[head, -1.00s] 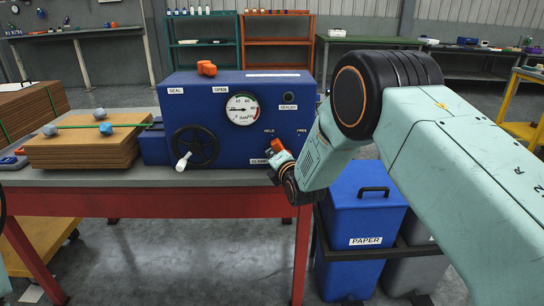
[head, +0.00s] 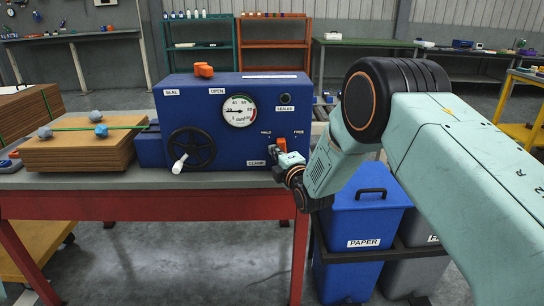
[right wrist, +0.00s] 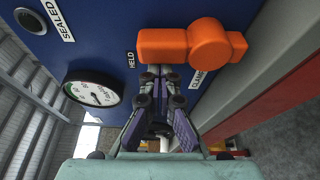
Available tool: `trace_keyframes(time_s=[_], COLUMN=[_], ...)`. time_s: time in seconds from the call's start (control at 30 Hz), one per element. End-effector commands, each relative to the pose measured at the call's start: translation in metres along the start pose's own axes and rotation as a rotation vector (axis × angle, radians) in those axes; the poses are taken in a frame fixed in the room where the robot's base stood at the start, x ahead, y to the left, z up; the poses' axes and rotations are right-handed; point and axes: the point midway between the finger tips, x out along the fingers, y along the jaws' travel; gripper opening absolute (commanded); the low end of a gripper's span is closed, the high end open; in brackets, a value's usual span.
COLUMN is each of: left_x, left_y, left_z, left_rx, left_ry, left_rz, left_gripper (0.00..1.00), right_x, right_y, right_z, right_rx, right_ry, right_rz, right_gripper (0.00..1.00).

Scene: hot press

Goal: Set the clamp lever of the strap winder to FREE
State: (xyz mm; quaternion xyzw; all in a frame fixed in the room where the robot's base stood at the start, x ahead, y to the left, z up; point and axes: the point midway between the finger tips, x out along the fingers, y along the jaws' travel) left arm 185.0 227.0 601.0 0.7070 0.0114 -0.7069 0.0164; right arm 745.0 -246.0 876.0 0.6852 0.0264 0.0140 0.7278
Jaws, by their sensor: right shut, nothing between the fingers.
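The blue strap winder (head: 209,110) stands on the bench with its orange clamp lever (head: 281,145) low on the right of its face. The lever sits between the HELD label and the FREE label, above CLAMP. In the right wrist view the lever (right wrist: 170,45) appears roughly upright relative to the panel, between those two sides. My right gripper (head: 273,152) is shut and empty, on the HELD side of the lever. In the wrist view its fingertips (right wrist: 160,73) are close against the lever's bar; contact is hard to tell. My left gripper is out of view.
A gauge (head: 238,111), a black handwheel (head: 191,149) and an orange piece on top (head: 203,70) belong to the winder. A stack of brown boards (head: 82,150) lies left of it. Blue PAPER bin (head: 364,222) stands below my right arm.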

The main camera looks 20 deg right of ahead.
Motion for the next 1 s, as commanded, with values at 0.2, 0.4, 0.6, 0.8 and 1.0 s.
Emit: trace_keyframes(time_s=[0.2, 0.4, 0.6, 0.8, 1.0], left_x=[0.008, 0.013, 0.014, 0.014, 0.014], left_y=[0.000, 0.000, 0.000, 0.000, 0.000], left_z=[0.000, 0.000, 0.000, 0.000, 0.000], left_rx=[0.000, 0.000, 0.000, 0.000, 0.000], left_ry=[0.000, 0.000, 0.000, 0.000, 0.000], left_rz=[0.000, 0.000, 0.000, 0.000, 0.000], left_gripper=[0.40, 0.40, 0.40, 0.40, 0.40], right_x=[-0.004, -0.006, -0.009, -0.010, -0.011], right_y=[0.001, 0.002, 0.003, 0.003, 0.003], right_z=[0.011, 0.018, 0.024, 0.028, 0.030], right_rx=[0.195, 0.353, 0.476, 0.475, 0.473], right_ry=[-0.003, -0.003, -0.002, -0.002, -0.002], right_rz=[0.066, 0.121, 0.165, 0.165, 0.164], right_gripper=[0.00, 0.00, 0.00, 0.00, 0.00])
